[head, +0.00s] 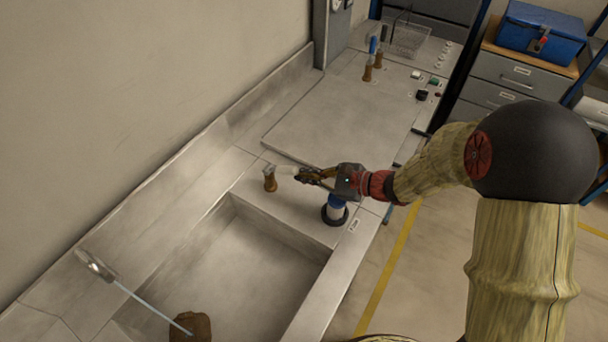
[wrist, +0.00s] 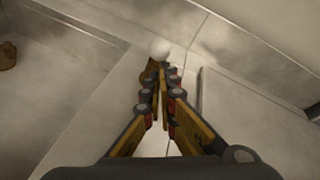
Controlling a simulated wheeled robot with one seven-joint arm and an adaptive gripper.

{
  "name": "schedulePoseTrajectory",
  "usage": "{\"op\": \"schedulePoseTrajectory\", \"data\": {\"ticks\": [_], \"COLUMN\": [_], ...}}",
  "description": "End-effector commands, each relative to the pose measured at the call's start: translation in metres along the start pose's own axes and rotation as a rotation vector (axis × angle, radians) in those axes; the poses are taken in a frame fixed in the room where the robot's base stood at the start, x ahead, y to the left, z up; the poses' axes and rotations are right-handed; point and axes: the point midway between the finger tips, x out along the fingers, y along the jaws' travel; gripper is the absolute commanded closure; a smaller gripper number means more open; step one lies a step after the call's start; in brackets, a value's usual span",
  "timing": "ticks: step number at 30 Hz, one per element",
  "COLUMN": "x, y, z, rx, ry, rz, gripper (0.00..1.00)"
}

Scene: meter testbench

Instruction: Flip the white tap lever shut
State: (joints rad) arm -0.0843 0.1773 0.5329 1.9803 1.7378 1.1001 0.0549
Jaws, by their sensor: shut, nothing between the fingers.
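The white tap lever (head: 284,169) sticks out to the right, roughly level, from the top of a short brass tap (head: 270,182) on the steel deck behind the sink. My gripper (head: 300,175) is shut and empty, with its fingertips close to the lever's right end. In the wrist view, the closed fingertips (wrist: 155,70) point at the lever's rounded white end (wrist: 159,48). Part of the brass body (wrist: 146,74) shows just left of the tips. I cannot tell whether the fingers touch the lever.
A blue-and-white cylinder in a dark ring (head: 335,211) stands below my gripper. Taps with blue (head: 373,45) and black (head: 384,33) levers stand farther back. The steel panel (head: 330,125) between is clear.

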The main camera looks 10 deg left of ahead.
Motion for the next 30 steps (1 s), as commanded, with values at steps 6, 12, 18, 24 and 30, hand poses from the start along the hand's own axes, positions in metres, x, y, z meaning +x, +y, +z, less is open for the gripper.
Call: {"op": "schedulePoseTrajectory", "data": {"ticks": [6, 12, 18, 24, 30], "x": [-0.001, -0.001, -0.001, -0.002, -0.003], "y": [-0.001, -0.002, -0.004, -0.007, -0.012], "z": [0.003, 0.006, 0.009, 0.016, 0.027], "rx": [0.003, 0.005, 0.009, 0.013, 0.020], "ry": [0.019, 0.042, 0.066, 0.106, 0.177], "rz": [0.011, 0.022, 0.035, 0.054, 0.091], "gripper": [1.00, 1.00, 1.00, 1.00, 1.00]}}
